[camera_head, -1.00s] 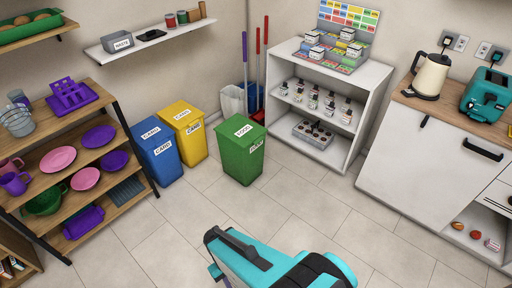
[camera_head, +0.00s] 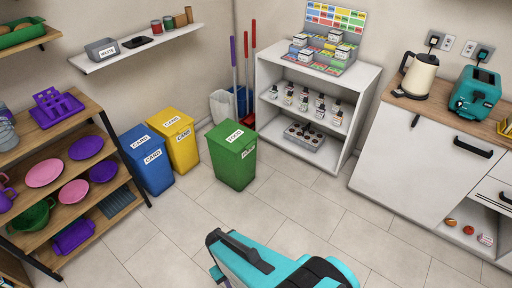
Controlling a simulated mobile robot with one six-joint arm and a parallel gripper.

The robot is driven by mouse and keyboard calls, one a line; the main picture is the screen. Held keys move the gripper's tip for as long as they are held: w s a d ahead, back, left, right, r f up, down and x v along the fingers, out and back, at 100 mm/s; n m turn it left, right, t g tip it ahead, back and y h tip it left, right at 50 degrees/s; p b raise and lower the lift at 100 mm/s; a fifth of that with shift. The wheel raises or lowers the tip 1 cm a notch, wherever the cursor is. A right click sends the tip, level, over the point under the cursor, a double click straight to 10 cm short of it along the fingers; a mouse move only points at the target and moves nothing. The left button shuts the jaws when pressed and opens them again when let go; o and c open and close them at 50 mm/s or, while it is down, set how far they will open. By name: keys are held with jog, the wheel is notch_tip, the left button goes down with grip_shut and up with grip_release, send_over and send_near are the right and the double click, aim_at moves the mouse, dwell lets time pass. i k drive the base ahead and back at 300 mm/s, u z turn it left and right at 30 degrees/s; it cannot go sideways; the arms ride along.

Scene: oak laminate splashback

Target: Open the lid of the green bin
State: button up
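The green bin (camera_head: 232,160) stands upright on the tiled floor, left of the white open shelf unit. My gripper's fingers cannot be made out in this view.
A blue bin (camera_head: 147,160) and a yellow bin (camera_head: 173,138) stand left of the green bin. A wooden rack (camera_head: 125,158) with dishes is at the far left. A white shelf unit (camera_head: 345,130) and a white cabinet (camera_head: 420,160) are to the right. Floor (camera_head: 185,215) before the bin is clear.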

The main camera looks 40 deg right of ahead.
aim_at(231, 135)
jog(key=i, duration=0.9)
jog(key=u, duration=0.05)
